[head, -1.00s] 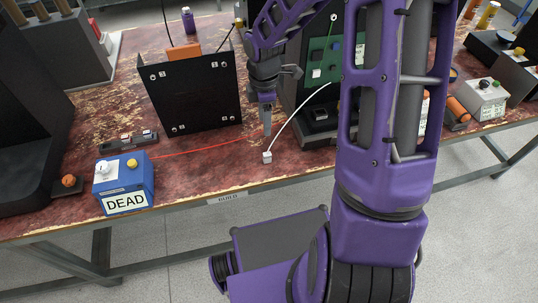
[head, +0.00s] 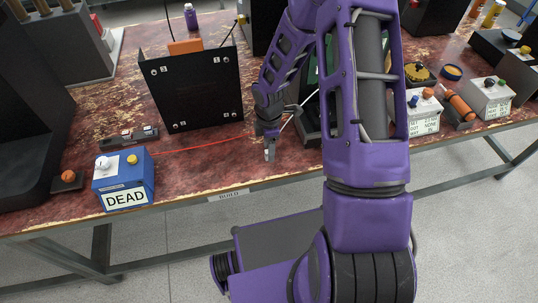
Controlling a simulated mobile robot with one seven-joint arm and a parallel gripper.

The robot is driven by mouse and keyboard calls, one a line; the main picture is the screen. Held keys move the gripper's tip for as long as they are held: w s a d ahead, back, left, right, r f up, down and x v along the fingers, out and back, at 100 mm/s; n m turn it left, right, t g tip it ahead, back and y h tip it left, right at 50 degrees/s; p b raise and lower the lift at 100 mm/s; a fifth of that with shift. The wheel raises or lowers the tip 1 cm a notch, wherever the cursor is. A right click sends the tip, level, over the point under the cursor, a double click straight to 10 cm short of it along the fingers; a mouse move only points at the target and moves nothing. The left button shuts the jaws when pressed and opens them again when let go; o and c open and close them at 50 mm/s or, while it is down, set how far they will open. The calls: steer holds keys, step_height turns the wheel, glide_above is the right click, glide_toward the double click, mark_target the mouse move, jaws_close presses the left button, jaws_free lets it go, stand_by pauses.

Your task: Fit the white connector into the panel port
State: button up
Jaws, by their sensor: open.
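My gripper (head: 269,155) points down, open, low over the table's front middle, where the white connector lay. The connector cannot be clearly made out now; the fingers cover that spot. A short stretch of its white cable (head: 287,121) shows just behind the gripper and runs up to the right behind my arm. The panel with the ports stands behind my arm and is mostly hidden. Only a green sliver (head: 312,76) of it shows, so the port cannot be seen.
A black board (head: 195,92) stands left of my gripper. A blue box marked DEAD (head: 124,182) sits at the front left, with a red wire (head: 205,146) running right from it. A light box (head: 424,113) stands right of my arm. The table (head: 215,171) is clear left of the gripper.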

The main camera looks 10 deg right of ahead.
jaws_close()
stand_by(0.3)
